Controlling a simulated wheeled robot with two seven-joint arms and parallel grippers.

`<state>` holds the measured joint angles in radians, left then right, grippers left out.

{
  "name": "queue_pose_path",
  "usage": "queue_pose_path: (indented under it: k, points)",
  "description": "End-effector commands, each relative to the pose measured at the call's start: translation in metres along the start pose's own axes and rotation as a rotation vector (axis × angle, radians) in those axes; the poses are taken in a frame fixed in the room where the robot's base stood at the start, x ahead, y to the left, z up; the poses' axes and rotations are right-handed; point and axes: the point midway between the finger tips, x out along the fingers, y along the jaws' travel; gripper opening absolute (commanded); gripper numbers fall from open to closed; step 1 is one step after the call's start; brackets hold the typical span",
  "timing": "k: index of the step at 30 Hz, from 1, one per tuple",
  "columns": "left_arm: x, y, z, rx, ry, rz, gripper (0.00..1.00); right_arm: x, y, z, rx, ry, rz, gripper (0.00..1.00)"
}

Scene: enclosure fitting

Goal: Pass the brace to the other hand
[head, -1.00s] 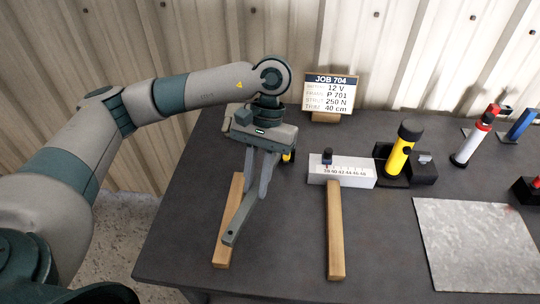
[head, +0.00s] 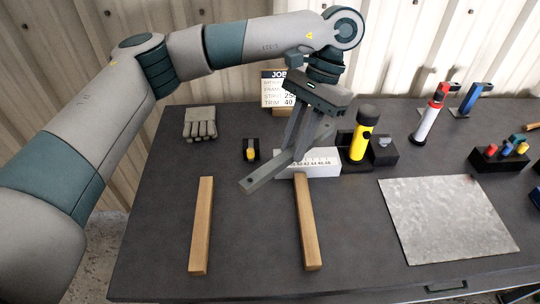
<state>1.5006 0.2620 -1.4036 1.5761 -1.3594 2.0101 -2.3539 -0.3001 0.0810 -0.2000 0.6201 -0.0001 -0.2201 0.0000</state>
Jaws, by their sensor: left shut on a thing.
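The brace (head: 268,176) is a grey metal bar. My left gripper (head: 307,142) points down and is shut on it. It holds the brace tilted above the table, with one end with a small hole reaching toward the lower left. The fingers hide part of the bar. My right gripper does not show.
Two wooden strips (head: 201,225) (head: 307,232) lie on the dark table (head: 150,240). Behind are a grey glove (head: 200,123), a job sign (head: 272,88), a white scale block (head: 322,163) and a yellow torch (head: 361,136). A metal sheet (head: 447,219) lies at right.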

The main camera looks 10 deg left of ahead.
Motion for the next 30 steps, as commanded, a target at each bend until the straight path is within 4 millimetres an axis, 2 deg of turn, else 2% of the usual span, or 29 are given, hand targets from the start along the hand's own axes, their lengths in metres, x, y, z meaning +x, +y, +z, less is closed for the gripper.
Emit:
queue_pose_path:
  k: [1, 6, 18, 20, 22, 26, 30]
  points:
    - [-0.008, 0.004, -0.005, 0.022, 0.002, -0.012, 0.00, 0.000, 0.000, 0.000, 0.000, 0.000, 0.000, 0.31]
    - [-0.020, 0.011, -0.015, 0.078, 0.001, -0.034, 0.00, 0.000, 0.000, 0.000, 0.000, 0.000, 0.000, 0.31]
    - [-0.024, 0.013, -0.018, 0.098, 0.000, -0.040, 0.00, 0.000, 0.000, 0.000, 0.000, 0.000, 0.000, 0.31]
    - [-0.024, 0.013, -0.018, 0.098, 0.000, -0.040, 0.00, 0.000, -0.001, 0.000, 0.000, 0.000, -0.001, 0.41]
    - [-0.024, 0.013, -0.018, 0.097, 0.000, -0.040, 0.00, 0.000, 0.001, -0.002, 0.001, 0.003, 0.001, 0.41]
    - [-0.024, 0.013, -0.018, 0.097, 0.000, -0.040, 0.00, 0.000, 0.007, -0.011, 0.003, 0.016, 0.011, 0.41]
    - [-0.024, 0.013, -0.018, 0.097, 0.000, -0.040, 0.00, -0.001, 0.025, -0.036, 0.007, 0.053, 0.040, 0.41]
